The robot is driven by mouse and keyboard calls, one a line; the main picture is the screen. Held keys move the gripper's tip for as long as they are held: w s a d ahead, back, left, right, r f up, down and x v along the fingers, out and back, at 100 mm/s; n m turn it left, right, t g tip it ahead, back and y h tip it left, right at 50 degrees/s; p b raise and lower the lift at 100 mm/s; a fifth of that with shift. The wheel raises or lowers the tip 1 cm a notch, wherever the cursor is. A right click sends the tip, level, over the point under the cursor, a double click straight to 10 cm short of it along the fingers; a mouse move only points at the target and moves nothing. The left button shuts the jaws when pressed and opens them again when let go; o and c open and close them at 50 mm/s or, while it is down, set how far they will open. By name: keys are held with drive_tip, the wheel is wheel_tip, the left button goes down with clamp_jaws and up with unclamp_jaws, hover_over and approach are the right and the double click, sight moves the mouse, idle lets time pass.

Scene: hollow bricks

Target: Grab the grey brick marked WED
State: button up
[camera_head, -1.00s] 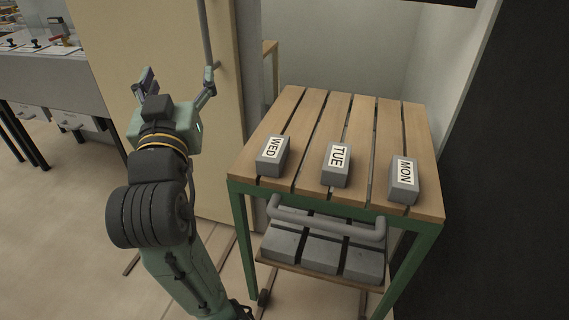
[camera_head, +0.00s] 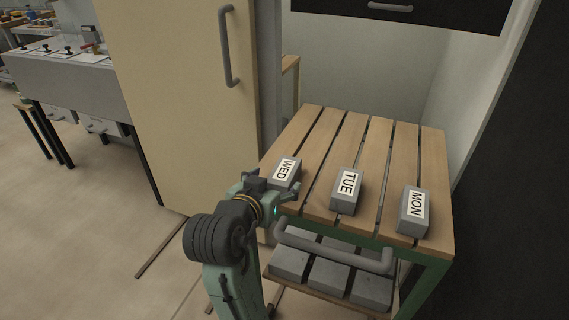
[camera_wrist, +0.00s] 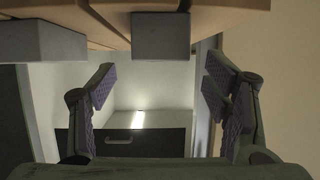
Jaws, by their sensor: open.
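The grey brick marked WED (camera_head: 285,169) lies at the near left of the slatted table, label up. In the head view, my gripper (camera_head: 274,184) is at the table's near left edge, close in front of this brick, and hides its lower part. In the wrist view, the fingers of my gripper (camera_wrist: 160,82) are spread apart with nothing between them. That view looks upside down. A grey brick (camera_wrist: 160,36) shows at its top middle, in line with the gap between the fingers; it seems to be WED, but its label is hidden.
The bricks TUE (camera_head: 347,190) and MON (camera_head: 413,211) lie to the right on the slatted table (camera_head: 395,150). A grey bar (camera_head: 335,251) runs along its front, above a shelf of grey bricks (camera_head: 330,277). A tall beige cabinet (camera_head: 185,90) stands at the left.

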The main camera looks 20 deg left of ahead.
sight(282, 175)
drive_tip(key=x, duration=0.3)
drive_tip(key=p+x, duration=0.1)
drive_tip(key=x, duration=0.4)
drive_tip(key=shift+r, duration=0.1)
drive_tip(key=c, duration=1.6)
clamp_jaws()
drive_tip(key=shift+r, duration=0.15)
